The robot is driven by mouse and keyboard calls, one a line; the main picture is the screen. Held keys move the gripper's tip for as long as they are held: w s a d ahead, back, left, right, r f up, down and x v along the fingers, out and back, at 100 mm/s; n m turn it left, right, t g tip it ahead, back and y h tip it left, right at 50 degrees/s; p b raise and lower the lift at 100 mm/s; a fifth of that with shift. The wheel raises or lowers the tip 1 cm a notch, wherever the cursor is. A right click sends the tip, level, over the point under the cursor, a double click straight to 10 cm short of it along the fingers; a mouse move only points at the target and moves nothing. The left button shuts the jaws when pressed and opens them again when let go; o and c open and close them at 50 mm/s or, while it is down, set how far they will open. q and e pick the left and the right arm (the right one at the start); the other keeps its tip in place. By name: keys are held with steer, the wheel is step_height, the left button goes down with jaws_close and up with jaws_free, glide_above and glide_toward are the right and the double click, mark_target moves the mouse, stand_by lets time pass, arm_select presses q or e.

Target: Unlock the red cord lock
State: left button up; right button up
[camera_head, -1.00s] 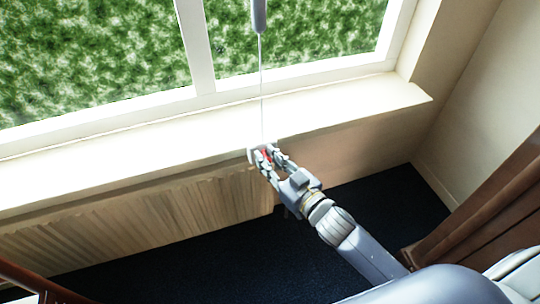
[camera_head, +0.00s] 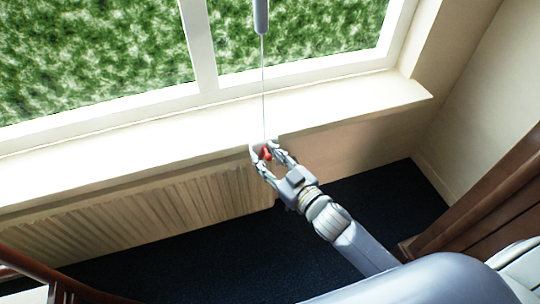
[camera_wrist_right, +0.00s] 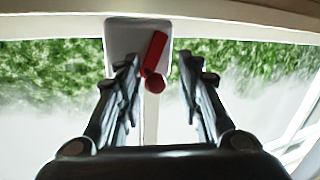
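The red cord lock (camera_head: 265,153) sits at the front edge of the window sill, between the fingers of my right gripper (camera_head: 267,158). In the right wrist view the red lock (camera_wrist_right: 156,52) is a slanted bar with a rounded red end below it, in front of a pale grey plate (camera_wrist_right: 122,36). My right gripper (camera_wrist_right: 157,85) is open there, with one finger on each side of the lock and gaps showing between. A thin pale cord (camera_head: 263,90) runs from a grey cylinder (camera_head: 261,16) down toward the lock. My left gripper is out of view.
The white window sill (camera_head: 340,104) runs across behind the gripper, below the window. A ribbed panel (camera_head: 150,215) is under the sill at left. Dark carpet (camera_head: 200,262) is clear below. Brown wooden furniture (camera_head: 490,205) stands at the right.

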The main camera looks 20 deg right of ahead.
steer(key=shift+w, duration=0.1)
steer(key=shift+d, duration=0.1)
steer(key=v, duration=1.2)
stand_by(0.5)
